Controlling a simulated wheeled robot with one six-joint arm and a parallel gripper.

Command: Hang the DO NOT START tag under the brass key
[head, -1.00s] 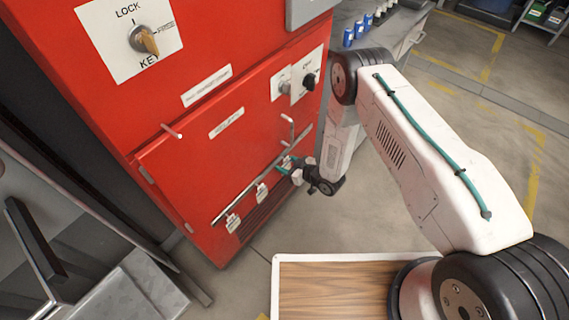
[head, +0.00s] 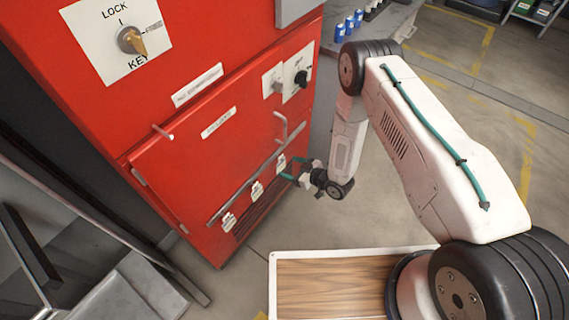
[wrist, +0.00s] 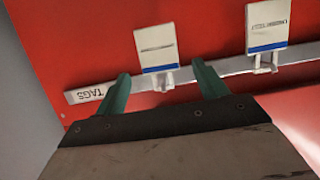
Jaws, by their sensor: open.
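The brass key (head: 131,40) sits in a LOCK/KEY switch plate at the upper left of the red cabinet. A white peg (head: 163,132) sticks out below it. Several white tags hang along a metal rail low on the cabinet: a lower-left tag (head: 229,222), a middle tag (head: 257,191) and an upper-right tag (head: 281,163). My gripper (head: 291,168) is at the upper-right tag. In the wrist view its teal fingers (wrist: 162,73) are open and apart, with a blue-edged tag (wrist: 157,46) between and beyond their tips. The tags' wording is unreadable.
A bent handle (head: 283,128) stands out from the cabinet door above the rail. A black selector knob (head: 301,78) is above it. A wood-topped surface (head: 330,285) lies at the bottom.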

